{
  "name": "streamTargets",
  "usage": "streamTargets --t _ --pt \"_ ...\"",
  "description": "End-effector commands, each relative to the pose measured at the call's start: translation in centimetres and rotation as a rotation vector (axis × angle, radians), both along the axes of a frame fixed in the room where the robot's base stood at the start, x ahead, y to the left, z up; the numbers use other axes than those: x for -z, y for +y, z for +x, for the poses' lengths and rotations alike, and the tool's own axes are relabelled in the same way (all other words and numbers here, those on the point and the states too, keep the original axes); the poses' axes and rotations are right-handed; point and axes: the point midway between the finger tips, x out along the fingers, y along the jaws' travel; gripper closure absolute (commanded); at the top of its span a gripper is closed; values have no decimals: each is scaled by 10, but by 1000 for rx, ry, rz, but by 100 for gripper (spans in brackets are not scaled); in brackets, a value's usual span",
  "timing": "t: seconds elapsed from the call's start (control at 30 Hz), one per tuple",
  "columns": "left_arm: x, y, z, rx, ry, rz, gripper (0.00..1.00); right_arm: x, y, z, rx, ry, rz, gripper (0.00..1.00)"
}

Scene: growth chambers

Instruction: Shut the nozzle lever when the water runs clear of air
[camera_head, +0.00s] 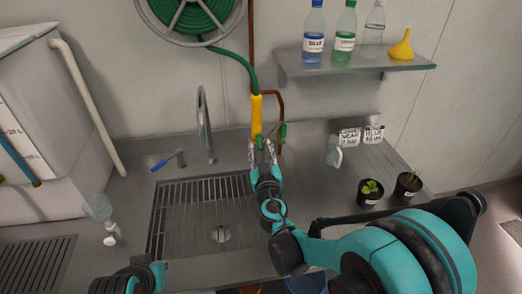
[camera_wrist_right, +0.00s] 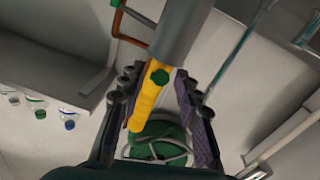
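The yellow nozzle (camera_head: 257,110) hangs upright from the green hose (camera_head: 236,58) over the sink's back edge. A small green part that looks like its lever (camera_head: 259,140) shows at its lower end; it shows as a round green end in the right wrist view (camera_wrist_right: 160,76). My right gripper (camera_head: 262,154) is at the nozzle's lower end. Its fingers (camera_wrist_right: 158,105) stand apart on either side of the yellow nozzle body, with a gap at one side. I cannot make out any water stream. My left arm shows at the bottom left, but its gripper fingers do not show.
A brown pipe with a green valve (camera_head: 283,131) is right of the nozzle. A bottle shelf (camera_head: 350,66) is above.

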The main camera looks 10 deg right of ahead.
Motion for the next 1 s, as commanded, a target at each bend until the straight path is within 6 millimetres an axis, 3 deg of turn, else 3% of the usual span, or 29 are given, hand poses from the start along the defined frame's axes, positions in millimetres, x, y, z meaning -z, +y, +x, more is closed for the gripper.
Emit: streamTargets --t 0.03,0.1,0.57,1.0 --pt "0 0 0 0 0 0 100 0 0 0 0 0 0 82" --pt "0 0 0 0 0 0 100 0 0 0 0 0 0 100" --pt "-8 0 0 0 0 0 100 -3 0 -1 0 25 1 100" --pt "-51 0 0 0 0 0 100 -18 0 -3 0 206 -2 100"
